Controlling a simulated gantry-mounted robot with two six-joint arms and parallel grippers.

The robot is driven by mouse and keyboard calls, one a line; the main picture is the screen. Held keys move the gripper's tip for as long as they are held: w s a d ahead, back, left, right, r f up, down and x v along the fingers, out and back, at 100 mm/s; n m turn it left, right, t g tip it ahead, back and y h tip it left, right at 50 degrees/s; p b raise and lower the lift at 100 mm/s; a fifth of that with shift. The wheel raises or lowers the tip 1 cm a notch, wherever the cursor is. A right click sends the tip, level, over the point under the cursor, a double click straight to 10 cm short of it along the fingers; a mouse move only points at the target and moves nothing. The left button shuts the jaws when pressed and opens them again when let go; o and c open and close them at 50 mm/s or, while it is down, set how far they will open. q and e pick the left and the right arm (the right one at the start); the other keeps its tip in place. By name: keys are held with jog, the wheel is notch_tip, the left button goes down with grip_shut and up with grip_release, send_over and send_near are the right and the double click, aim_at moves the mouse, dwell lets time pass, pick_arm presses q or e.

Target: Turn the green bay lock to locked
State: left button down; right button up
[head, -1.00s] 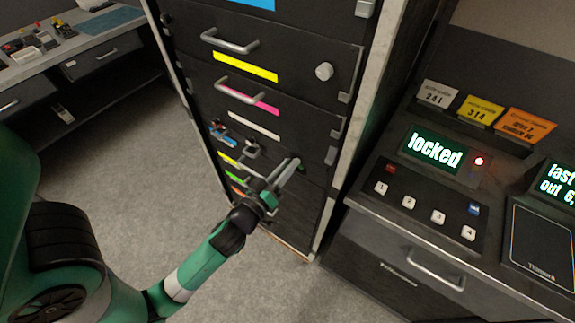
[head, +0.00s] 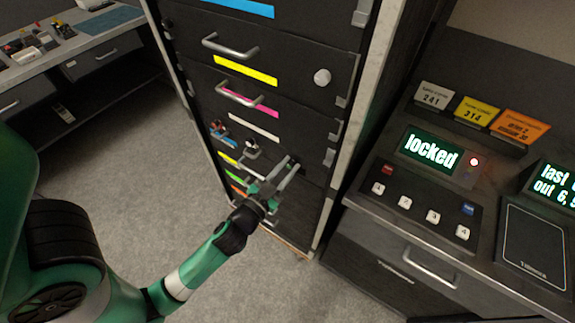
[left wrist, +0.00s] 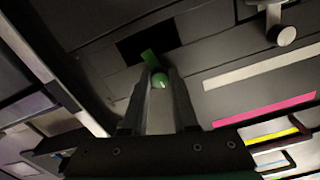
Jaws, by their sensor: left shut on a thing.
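The green bay lock, a round green knob (left wrist: 160,81) with a small green tab (left wrist: 149,59) beyond it, sits between my left gripper's fingertips in the left wrist view. My left gripper (head: 288,172) is at the lower right of the dark cabinet front in the head view and is shut on the knob. In the head view its fingers hide most of the lock. A green label strip (head: 237,178) lies to the left on the cabinet. My right gripper is not in view.
A workbench (head: 75,50) stands far left. The floor between is clear.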

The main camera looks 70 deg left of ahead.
pick_arm(q)
jog(key=m, duration=0.3)
jog(key=shift+f+p, duration=0.1)
jog(key=shift+p, duration=0.25)
jog(key=shift+f+m, duration=0.15)
jog(key=shift+m, duration=1.15)
jog(key=shift+f, duration=0.1)
jog(key=c, duration=1)
grip_release()
jog(key=o, duration=0.3)
jog(key=shift+s+a, duration=0.1)
jog(key=shift+r, duration=0.2)
